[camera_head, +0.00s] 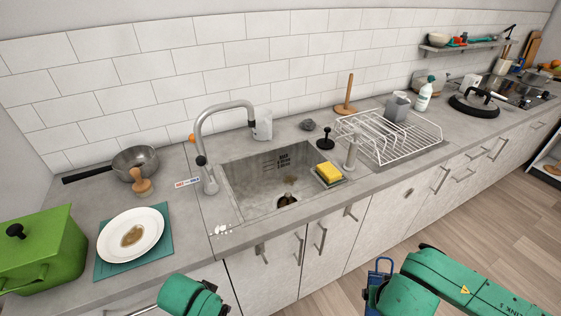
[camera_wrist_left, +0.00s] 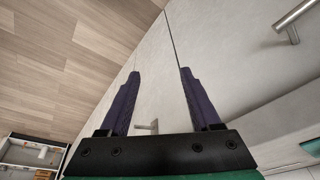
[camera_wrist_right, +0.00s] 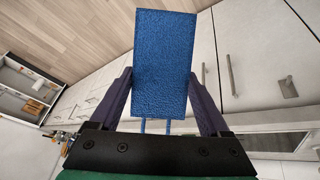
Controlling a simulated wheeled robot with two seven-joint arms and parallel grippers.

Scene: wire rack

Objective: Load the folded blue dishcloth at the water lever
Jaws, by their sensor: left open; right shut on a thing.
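The folded blue dishcloth (camera_wrist_right: 164,60) is a flat textured rectangle between the fingers of my right gripper (camera_wrist_right: 162,72), which is shut on it. Thin blue prongs show below the cloth in the right wrist view. In the head view the cloth (camera_head: 377,266) is mostly hidden by my right arm, in front of the cabinets. The grey faucet (camera_head: 224,106) arches over the sink, with a red and blue label (camera_head: 187,183) at its base. I cannot make out the lever clearly. My left gripper (camera_wrist_left: 160,72) is open and empty, in front of the cabinet doors.
The sink (camera_head: 255,180) has a yellow sponge (camera_head: 329,172) at its right edge. A white wire rack (camera_head: 390,135) stands to the right. A plate (camera_head: 131,235) on a teal mat, a green pot (camera_head: 40,250) and a pan (camera_head: 135,160) crowd the left counter.

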